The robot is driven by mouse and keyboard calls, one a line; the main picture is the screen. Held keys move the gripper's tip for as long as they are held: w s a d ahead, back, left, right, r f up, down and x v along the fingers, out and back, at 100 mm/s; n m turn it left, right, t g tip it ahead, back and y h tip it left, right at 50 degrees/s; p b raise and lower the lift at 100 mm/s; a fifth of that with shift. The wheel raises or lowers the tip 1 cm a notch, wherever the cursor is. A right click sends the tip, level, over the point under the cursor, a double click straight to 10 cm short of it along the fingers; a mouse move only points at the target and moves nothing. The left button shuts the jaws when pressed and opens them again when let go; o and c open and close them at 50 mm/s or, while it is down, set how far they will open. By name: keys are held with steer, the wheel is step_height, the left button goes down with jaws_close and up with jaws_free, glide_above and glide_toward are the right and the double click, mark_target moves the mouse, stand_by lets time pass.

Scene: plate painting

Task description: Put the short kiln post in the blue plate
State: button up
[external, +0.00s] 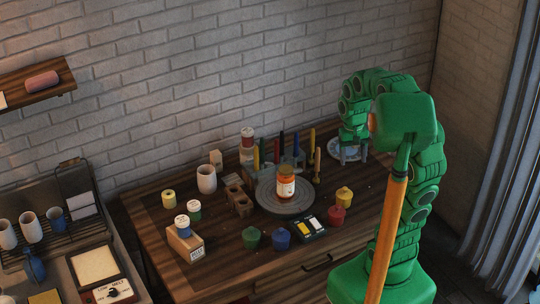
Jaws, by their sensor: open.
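A blue-and-white patterned plate (336,154) lies at the far right of the wooden table, close to the brick wall. My gripper (354,152) points down over this plate, its two grey fingers apart. The fingers and the green arm cover part of the plate, so I cannot tell whether anything lies in it or between the fingers. I cannot make out the short kiln post for certain. Small brown blocks with openings (240,203) stand left of the round grey turntable (276,208), and a small cream block (216,157) stands behind them.
An orange jar (286,184) stands on the turntable. Upright coloured sticks (283,146) stand between it and the wall. A white cup (206,179) and a wooden box (185,243) are at left.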

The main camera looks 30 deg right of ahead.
steer(key=s+a+f+n, duration=0.1)
steer(key=s+n, duration=0.1)
steer(key=s, duration=0.5)
steer(key=s+a+f+n, duration=0.2)
steer(key=s, duration=0.5)
steer(key=shift+a, duration=0.3)
